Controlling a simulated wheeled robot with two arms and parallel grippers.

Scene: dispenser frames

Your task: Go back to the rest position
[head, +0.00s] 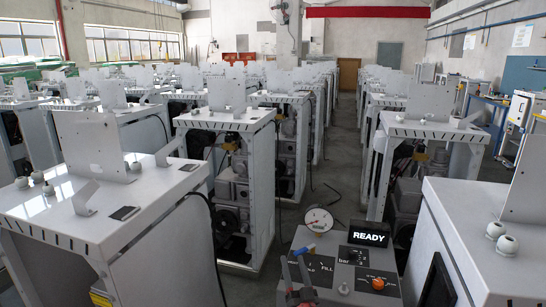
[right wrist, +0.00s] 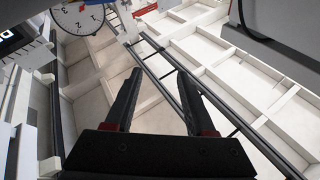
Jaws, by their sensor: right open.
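My right gripper (head: 295,268) is at the bottom centre of the head view, in front of the grey control panel (head: 343,286). In the right wrist view its two dark fingers (right wrist: 159,76) are spread apart with nothing between them. A blue lever (head: 303,248) shows just above the fingertips in the head view; I cannot tell whether they touch it. My left gripper is in neither view.
The panel carries a round gauge (head: 318,220), a READY display (head: 369,239) and an orange knob (head: 378,283). White dispenser frames stand close at left (head: 160,225) and right (head: 470,225).

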